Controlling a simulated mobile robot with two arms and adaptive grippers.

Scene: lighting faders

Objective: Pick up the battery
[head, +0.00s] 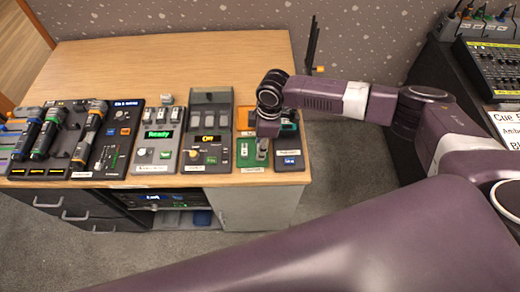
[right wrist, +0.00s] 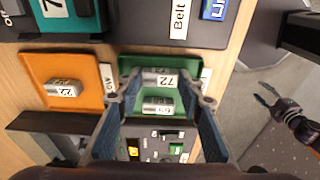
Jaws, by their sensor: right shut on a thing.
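A grey battery (right wrist: 160,78) with a white label reading 72 is at the green tray (right wrist: 132,63) in the right wrist view. A second pale labelled face (right wrist: 158,105) shows just below it; I cannot tell if it is a separate battery. My right gripper (right wrist: 160,101) is over the green tray, shut on a battery between its blue-grey fingers. The contact is not clear. In the head view this gripper (head: 262,138) points down at the desk's right end. My left gripper (right wrist: 267,94) hangs open and empty over the floor in the right wrist view; the head view does not show it.
An orange tray (right wrist: 85,72) beside the green one holds another battery (right wrist: 62,88). A teal unit (right wrist: 67,22) is close by. Several devices and microphones line the wooden desk (head: 170,62) to the left. A mixer (head: 490,65) stands at the right. The desk's back is clear.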

